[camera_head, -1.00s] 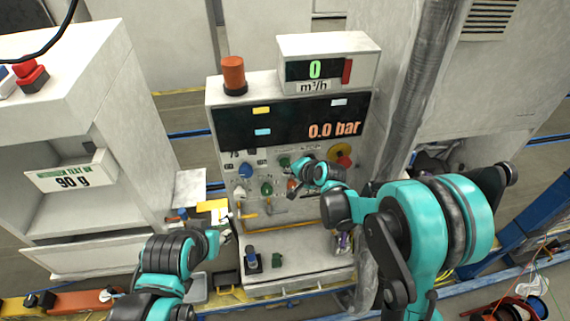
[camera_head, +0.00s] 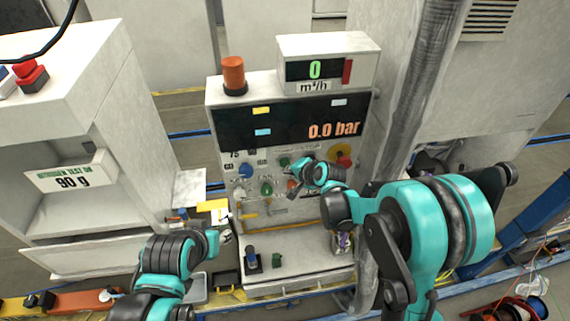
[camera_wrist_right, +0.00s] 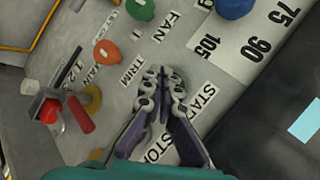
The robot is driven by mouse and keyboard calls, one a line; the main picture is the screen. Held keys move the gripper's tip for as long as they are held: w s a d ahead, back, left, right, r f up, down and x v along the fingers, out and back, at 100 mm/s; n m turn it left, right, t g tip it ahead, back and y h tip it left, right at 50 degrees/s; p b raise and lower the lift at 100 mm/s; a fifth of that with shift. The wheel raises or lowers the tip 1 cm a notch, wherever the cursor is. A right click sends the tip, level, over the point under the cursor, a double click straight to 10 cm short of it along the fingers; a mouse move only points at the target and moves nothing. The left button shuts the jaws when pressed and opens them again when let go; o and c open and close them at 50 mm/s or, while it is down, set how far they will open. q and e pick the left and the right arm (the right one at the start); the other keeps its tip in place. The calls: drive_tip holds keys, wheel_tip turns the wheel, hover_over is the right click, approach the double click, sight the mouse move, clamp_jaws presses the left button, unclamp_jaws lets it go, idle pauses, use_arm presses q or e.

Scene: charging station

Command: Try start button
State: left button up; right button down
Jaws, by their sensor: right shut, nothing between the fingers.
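A green button (camera_wrist_right: 178,76) sits beside the START label (camera_wrist_right: 203,101) in the right wrist view, partly hidden behind my fingertips. A green control also shows on the panel in the head view (camera_head: 284,162). My right gripper (camera_wrist_right: 163,72) is shut and empty, its tips over or just in front of the green button; I cannot tell whether they touch it. In the head view my right gripper (camera_head: 292,171) is at the panel of the grey control cabinet (camera_head: 225,120). My left gripper (camera_head: 226,229) is low, left of the cabinet, its fingers unclear.
A blue knob (camera_wrist_right: 235,7), an orange knob (camera_wrist_right: 107,53) and a green knob (camera_wrist_right: 140,8) surround the spot. A STOP label (camera_wrist_right: 160,147) is partly behind my fingers. The display (camera_head: 335,130) reads 0.0 bar. A vertical pipe (camera_head: 420,90) stands right of the cabinet.

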drive_tip(key=shift+w, duration=0.15)
drive_tip(key=shift+w, duration=0.25)
drive_tip(key=shift+w+a+b, duration=0.15)
drive_tip(key=shift+w+b, duration=0.25)
drive_tip(key=shift+w, duration=0.1)
idle(0.8)
drive_tip(key=shift+s, duration=0.1)
drive_tip(key=shift+s+d, duration=0.2)
drive_tip(key=shift+s, duration=0.6)
drive_tip(key=shift+s+d+b, duration=0.25)
drive_tip(key=shift+s+b, duration=0.05)
drive_tip(key=shift+s, duration=0.95)
drive_tip(key=shift+s+d+b, duration=0.2)
drive_tip(key=shift+s+b, duration=0.05)
drive_tip(key=shift+s, duration=0.95)
